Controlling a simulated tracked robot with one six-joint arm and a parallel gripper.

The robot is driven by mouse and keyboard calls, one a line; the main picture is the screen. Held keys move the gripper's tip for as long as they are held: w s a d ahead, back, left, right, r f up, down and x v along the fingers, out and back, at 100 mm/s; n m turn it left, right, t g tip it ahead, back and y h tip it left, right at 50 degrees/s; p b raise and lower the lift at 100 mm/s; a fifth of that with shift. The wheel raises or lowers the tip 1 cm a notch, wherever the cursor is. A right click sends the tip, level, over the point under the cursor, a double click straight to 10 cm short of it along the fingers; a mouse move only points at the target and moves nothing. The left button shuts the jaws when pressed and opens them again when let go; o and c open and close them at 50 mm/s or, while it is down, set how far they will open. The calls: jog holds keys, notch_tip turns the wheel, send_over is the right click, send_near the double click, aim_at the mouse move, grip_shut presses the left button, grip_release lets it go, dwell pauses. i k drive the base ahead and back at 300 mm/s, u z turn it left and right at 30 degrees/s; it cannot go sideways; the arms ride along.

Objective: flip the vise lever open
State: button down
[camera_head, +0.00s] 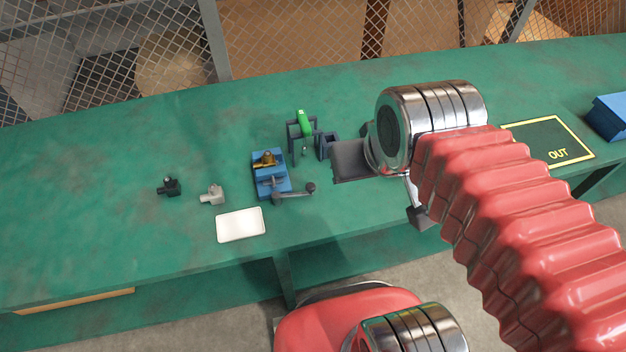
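The blue vise (272,182) stands on the green bench, left of my arm. A brass-coloured fitting (265,159) sits at its top, between or on the jaws; I cannot tell how firmly it is held. The grey vise lever (292,192) lies along the vise's front edge and points right, with a dark knob at its right end. My gripper (421,217) is mostly hidden behind my arm's wrist; only a dark piece shows near the bench's front edge, well right of the lever and apart from it. Its opening cannot be seen.
A dark stand with a green-handled tool (304,124) is behind the vise. A white tray (240,225), a grey fitting (212,195) and a black fitting (169,186) lie to its left. A dark mat (352,161) and the OUT mat (548,143) are right. Wire mesh runs behind the bench.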

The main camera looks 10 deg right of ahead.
aim_at(310, 186)
jog(key=k, duration=1.45)
jog(key=u, duration=0.55)
jog(key=i, duration=1.5)
jog(key=u, duration=0.05)
